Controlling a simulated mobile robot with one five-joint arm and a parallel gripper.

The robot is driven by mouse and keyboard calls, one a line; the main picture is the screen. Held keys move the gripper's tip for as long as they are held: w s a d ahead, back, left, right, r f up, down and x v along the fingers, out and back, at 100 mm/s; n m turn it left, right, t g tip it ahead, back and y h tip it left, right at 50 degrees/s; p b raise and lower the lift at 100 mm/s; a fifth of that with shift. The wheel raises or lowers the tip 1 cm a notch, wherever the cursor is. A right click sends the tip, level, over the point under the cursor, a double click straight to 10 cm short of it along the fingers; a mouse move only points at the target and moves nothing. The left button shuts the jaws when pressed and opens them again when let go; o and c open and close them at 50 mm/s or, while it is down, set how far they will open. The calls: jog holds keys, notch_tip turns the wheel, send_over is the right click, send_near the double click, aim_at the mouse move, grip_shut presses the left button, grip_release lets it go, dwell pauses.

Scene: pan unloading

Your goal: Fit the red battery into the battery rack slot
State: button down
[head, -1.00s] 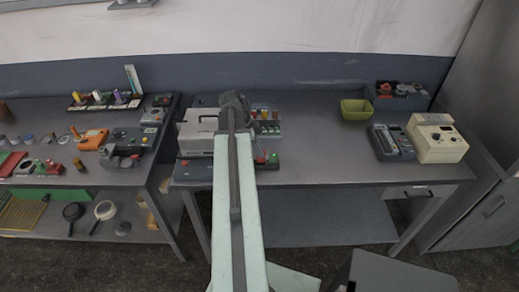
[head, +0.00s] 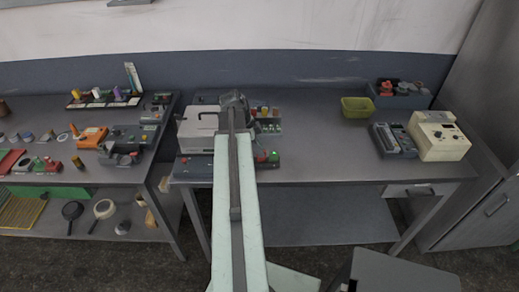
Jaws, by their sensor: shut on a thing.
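My gripper (head: 234,100) is over the left part of the middle table, at the far end of my pale arm. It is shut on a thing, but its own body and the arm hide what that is. I cannot make out the red battery for certain. A small rack with several upright coloured pieces (head: 265,114) stands just right of my gripper; it may be the battery rack, but it is too small to tell. A low dark unit (head: 266,163) with a red and a green spot lies nearer the front edge, partly behind my arm.
A grey box-shaped device (head: 197,128) stands left of my arm. A yellow-green bin (head: 356,107), a blue-grey crate (head: 400,101), a dark device (head: 393,140) and a beige instrument (head: 438,136) are at the right. The table's middle (head: 320,150) is clear. The left table (head: 60,190) is crowded.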

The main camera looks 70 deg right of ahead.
jog(key=shift+f+b, duration=0.45)
jog(key=shift+f, duration=0.05)
jog(key=c, duration=1.3)
grip_release()
jog(key=p+v, duration=0.7)
jog(key=v, duration=0.1)
jog(key=shift+r+p, duration=0.1)
jog(key=shift+p, duration=0.2)
